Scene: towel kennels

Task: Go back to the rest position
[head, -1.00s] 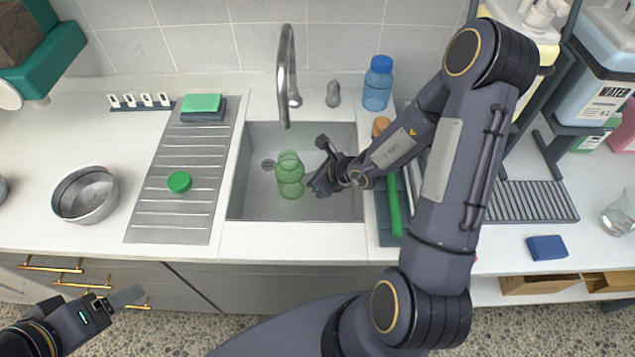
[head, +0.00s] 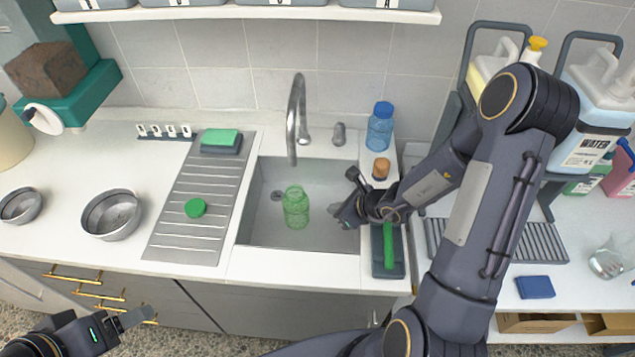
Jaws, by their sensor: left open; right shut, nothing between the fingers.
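My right gripper (head: 344,212) is shut and empty over the right side of the sink (head: 265,175). It is to the right of a green translucent jar (head: 296,208) standing in the sink, and apart from it. My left gripper (head: 136,318) is at the lower left, in front of the counter and drawers, open and empty. My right arm reaches in from the lower right and hides part of the counter beside the sink.
The faucet (head: 297,115) stands behind the sink. On the drainboard (head: 180,235) lie a green lid (head: 195,208) and a sponge (head: 220,137). Metal bowls (head: 112,215) are left. A blue bottle (head: 380,127), a green-handled brush (head: 389,245) and large jugs (head: 595,95) are right.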

